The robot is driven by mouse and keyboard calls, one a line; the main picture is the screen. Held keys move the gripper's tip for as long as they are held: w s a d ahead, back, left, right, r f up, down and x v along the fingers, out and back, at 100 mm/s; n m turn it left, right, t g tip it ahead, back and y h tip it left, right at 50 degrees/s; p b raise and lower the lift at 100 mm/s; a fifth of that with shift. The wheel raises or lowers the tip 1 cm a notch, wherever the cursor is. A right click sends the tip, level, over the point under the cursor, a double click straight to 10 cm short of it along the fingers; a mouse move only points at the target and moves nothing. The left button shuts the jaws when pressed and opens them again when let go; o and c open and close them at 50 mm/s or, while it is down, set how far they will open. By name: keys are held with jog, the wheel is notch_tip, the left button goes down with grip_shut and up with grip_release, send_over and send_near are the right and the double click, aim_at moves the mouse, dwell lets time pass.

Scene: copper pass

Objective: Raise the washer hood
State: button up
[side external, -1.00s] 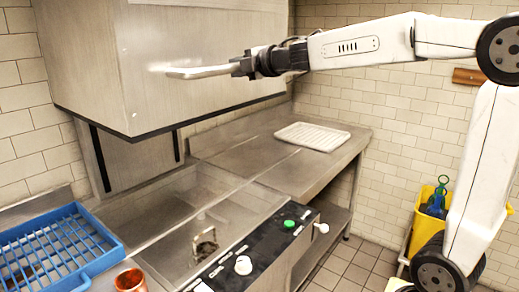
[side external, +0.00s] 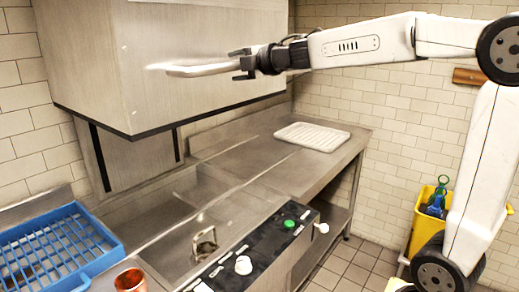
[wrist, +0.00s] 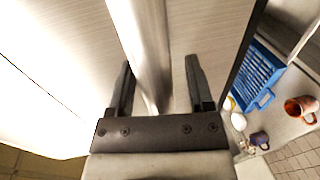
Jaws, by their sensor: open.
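The washer hood (side external: 185,60) is a large steel box, raised above the washer's sink bed with a wide gap below its dark lower edge. Its bar handle (side external: 195,70) sticks out from the front face. My gripper (side external: 240,63) is at the right end of the handle. In the wrist view the handle (wrist: 142,50) runs between the two fingers of my open gripper (wrist: 160,80), nearer the left finger, with a gap to the right finger. The hood's steel face (wrist: 200,30) lies beyond the fingers.
A blue rack (side external: 60,250) and a copper mug (side external: 131,281) stand at the lower left. A white tray (side external: 312,136) lies on the right counter. A control panel (side external: 255,250) with knobs fronts the sink. A yellow bucket (side external: 425,225) stands at the right.

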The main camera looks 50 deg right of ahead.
jog(key=shift+s, duration=0.1)
jog(key=s+r, duration=0.4)
jog(key=r, duration=0.4)
jog(key=shift+s, duration=0.35)
dwell(0.5)
jog(key=shift+d, duration=0.1)
